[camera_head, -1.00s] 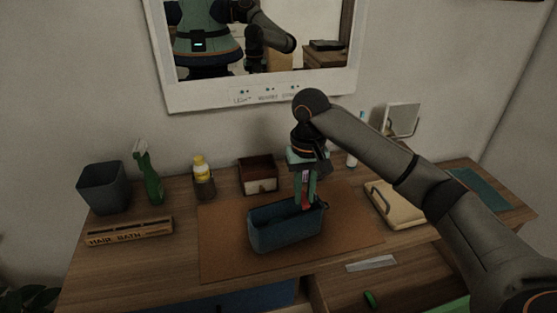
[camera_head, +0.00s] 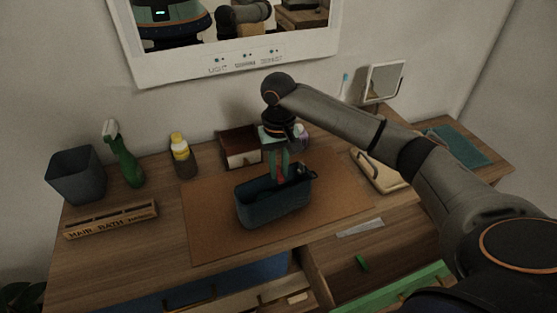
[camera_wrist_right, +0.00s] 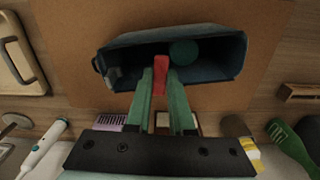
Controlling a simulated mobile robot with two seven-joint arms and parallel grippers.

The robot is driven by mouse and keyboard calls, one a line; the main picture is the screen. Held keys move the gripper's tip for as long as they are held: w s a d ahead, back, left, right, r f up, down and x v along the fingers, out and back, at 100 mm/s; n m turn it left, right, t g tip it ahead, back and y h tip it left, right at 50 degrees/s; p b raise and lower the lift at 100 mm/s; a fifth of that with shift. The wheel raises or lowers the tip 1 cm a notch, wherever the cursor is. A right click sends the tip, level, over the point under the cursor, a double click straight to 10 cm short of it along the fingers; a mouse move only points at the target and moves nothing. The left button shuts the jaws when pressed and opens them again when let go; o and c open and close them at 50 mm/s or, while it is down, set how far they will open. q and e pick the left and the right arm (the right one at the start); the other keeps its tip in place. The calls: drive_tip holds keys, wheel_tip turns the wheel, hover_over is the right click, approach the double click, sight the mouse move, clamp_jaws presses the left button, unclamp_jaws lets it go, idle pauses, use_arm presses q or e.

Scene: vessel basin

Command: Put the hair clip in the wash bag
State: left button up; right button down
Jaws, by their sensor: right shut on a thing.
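The wash bag (camera_head: 272,209) is a dark blue, open-topped pouch standing on the brown mat. My right gripper (camera_head: 279,179) points down over its opening, with fingertips near the rim. It is shut on a small red piece, which I take for the hair clip (camera_wrist_right: 160,73). In the right wrist view the clip sits between the green fingertips at the bag's near rim, overlapping the opening. How far it is below the rim I cannot tell. A round teal thing (camera_wrist_right: 183,52) lies inside the wash bag (camera_wrist_right: 215,84). My left gripper is not in view.
Behind the bag stand a small wooden box (camera_head: 241,149), a yellow-capped bottle (camera_head: 180,150) and a green spray bottle (camera_head: 124,160). A dark bin (camera_head: 76,176) and a lettered organizer (camera_head: 112,219) are at left. A beige case (camera_head: 379,172) is at right. Open drawers are in front.

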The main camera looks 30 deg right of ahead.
sight(279, 173)
drive_tip(key=shift+f, duration=0.1)
drive_tip(key=c, duration=0.7)
unclamp_jaws()
wheel_tip(279, 173, up, 12)
drive_tip(key=shift+r, duration=0.25)
idle(0.4)
